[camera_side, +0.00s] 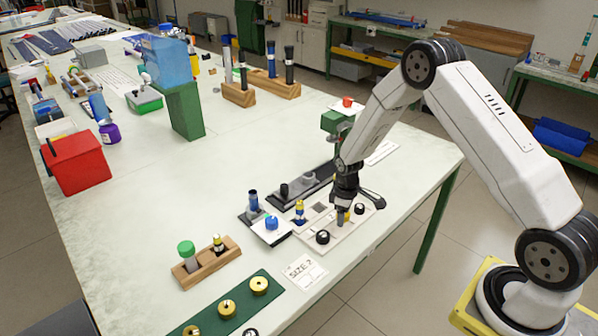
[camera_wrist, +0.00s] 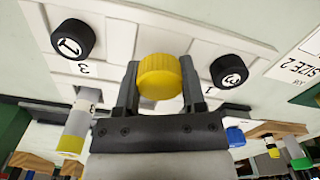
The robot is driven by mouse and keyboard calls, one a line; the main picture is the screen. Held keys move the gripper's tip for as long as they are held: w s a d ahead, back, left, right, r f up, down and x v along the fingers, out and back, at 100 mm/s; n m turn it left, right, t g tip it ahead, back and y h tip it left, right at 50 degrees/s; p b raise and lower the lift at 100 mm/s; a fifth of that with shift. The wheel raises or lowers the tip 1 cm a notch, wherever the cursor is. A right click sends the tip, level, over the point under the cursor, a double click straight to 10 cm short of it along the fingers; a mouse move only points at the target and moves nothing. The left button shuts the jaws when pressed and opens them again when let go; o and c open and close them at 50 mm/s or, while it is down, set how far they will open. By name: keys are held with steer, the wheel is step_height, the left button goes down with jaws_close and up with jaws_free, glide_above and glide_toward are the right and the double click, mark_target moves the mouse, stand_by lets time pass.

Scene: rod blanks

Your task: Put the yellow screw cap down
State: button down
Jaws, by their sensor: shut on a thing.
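My gripper (camera_wrist: 159,88) is shut on the yellow screw cap (camera_wrist: 159,76), which sits between the two fingertips in the wrist view. In the side view my gripper (camera_side: 342,206) is low over a pale board (camera_side: 335,240), and a bit of yellow shows at the fingertips. I cannot tell whether the cap touches the board. Two black caps stand on the board, one (camera_wrist: 72,39) left and one (camera_wrist: 229,71) right of the yellow cap in the wrist view. They are marked with numbers.
A blue cap (camera_side: 271,222) on a white pad, a wooden block with vials (camera_side: 206,262) and a green strip with brass rings (camera_side: 228,308) lie left. A "SIZE 2" card (camera_side: 305,271) lies in front.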

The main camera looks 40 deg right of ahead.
steer(key=shift+f, duration=0.6)
steer(key=shift+c, duration=0.9)
jaws_free()
steer(key=shift+r, duration=0.1)
step_height(320, 180, up, 13)
stand_by(0.8)
steer(key=s+a+r+m+t, duration=0.1)
steer(key=s+a+r+m, duration=0.1)
steer(key=s+a, duration=0.3)
steer(key=s+a+r+m+t, duration=0.1)
steer(key=s+a+r, duration=0.3)
steer(key=s, duration=0.7)
steer(key=shift+a+r+m+t, duration=0.3)
steer(key=shift+a+m, duration=0.4)
steer(key=shift+a, duration=0.55)
